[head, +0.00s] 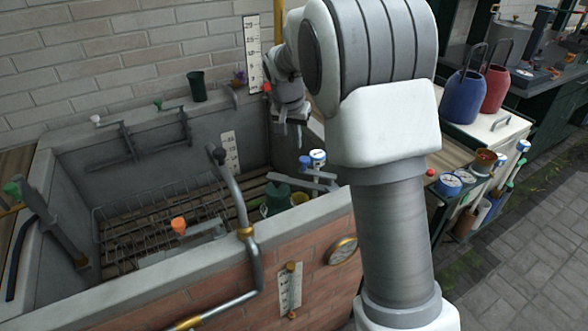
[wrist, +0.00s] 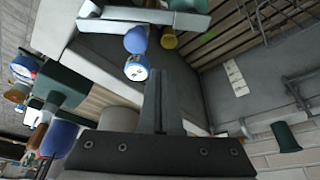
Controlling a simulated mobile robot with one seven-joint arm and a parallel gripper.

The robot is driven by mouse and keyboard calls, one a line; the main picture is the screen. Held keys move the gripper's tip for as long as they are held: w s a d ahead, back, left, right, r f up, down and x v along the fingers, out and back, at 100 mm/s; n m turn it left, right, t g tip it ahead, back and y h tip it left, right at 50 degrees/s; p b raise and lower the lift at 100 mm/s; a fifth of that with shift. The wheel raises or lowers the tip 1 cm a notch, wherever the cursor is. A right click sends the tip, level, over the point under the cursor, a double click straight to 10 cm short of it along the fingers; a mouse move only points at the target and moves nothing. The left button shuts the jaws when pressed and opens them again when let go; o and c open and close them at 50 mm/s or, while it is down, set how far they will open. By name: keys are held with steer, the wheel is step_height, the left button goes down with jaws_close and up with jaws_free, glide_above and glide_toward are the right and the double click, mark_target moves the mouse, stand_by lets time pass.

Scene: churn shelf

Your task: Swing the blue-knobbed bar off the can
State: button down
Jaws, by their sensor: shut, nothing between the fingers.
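The blue-knobbed bar (head: 316,181) is a flat grey bar low at the right end of the stone trough, with a blue knob (head: 304,160) standing up from it. In the wrist view the bar (wrist: 150,13) crosses the top, with the blue knob (wrist: 135,40) beside it. A dark green can (head: 278,197) stands by the bar's left end; how far the bar overlaps it is unclear. My gripper (head: 290,130) is shut and empty, above and apart from the knob. In the wrist view its fingers (wrist: 160,82) are together.
A blue-and-white dial (head: 317,157) stands close to the knob. The trough wall (head: 325,208), wire rack (head: 145,215) and an angled pipe (head: 235,190) border the space. Blue (head: 462,97) and red (head: 494,90) churns stand on the right bench.

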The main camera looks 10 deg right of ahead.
step_height(320, 180, down, 9)
steer(key=b, duration=0.1)
steer(key=shift+s+a+f+b, duration=0.2)
steer(key=shift+s+b, duration=0.1)
steer(key=shift+b, duration=0.1)
stand_by(0.3)
steer(key=shift+s, duration=0.1)
stand_by(0.4)
steer(key=shift+s+a+n, duration=0.15)
steer(key=shift+s+n, duration=0.05)
steer(key=shift+n, duration=0.2)
